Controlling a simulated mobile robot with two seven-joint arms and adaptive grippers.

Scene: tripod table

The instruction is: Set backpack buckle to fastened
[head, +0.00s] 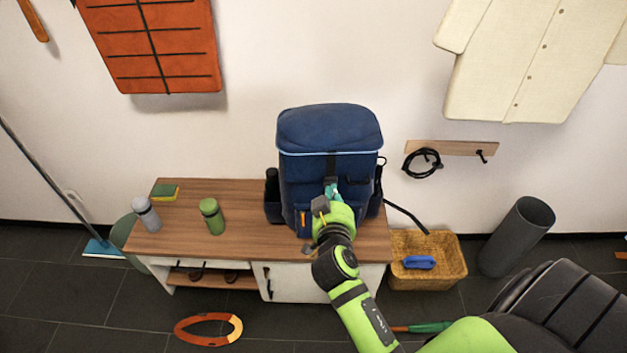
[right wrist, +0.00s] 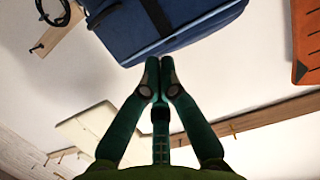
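The blue backpack (head: 328,133) stands upright on the wooden top of a low bench (head: 165,235). A dark strap (head: 331,166) runs down the middle of its front from under the lid; it also shows in the right wrist view (right wrist: 155,15). My right gripper (head: 331,188) is in front of the backpack at the strap's lower end. In the right wrist view its fingertips (right wrist: 160,68) are together just short of the backpack, with nothing visible between them. I cannot make out the buckle or whether it is fastened; the gripper covers that area. My left gripper is not in view.
A green bottle (head: 212,216), a grey bottle (head: 146,214) and a sponge (head: 164,192) stand left on the bench. A wicker basket (head: 440,250) with a blue item (head: 419,262) sits right of it. An orange ring (head: 208,329) lies on the floor.

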